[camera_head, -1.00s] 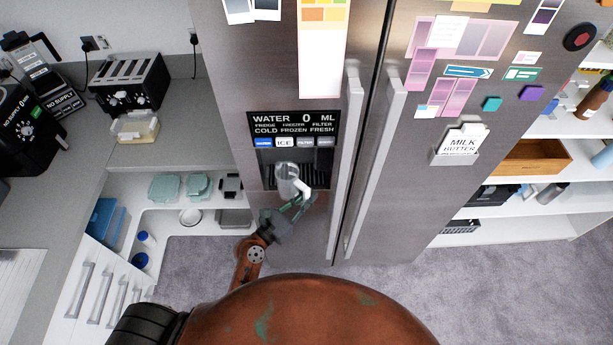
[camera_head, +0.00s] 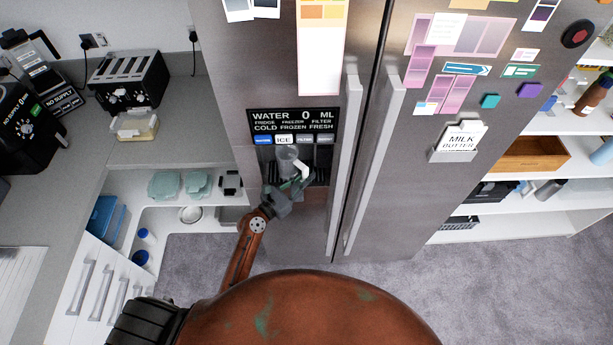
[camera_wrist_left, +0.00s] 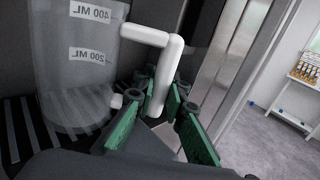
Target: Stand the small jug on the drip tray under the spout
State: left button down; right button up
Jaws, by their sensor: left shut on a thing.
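The small jug (camera_head: 287,160) is clear, with a white handle, and is inside the dispenser recess of the fridge. In the left wrist view the jug (camera_wrist_left: 78,60) shows 400 ML and 200 ML marks and looks upright. My left gripper (camera_head: 294,183) is shut on its white handle (camera_wrist_left: 164,75), with green finger pads on either side. The dark slatted drip tray (camera_wrist_left: 18,130) lies below and beside the jug; I cannot tell whether the jug's base touches it. The spout is not clearly visible. My right gripper is not in view.
The dispenser panel (camera_head: 293,122) with its buttons is just above the jug. A long fridge door handle (camera_head: 344,165) stands close to the right of the recess. A counter with a toaster (camera_head: 128,80) is at the left. Open shelves (camera_head: 540,190) are at the right.

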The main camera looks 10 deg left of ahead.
pick_arm(q)
jog(key=c, duration=2.4)
grip_release()
jog(key=shift+f, duration=0.15)
jog(key=o, duration=0.4)
jog(key=shift+o, duration=0.2)
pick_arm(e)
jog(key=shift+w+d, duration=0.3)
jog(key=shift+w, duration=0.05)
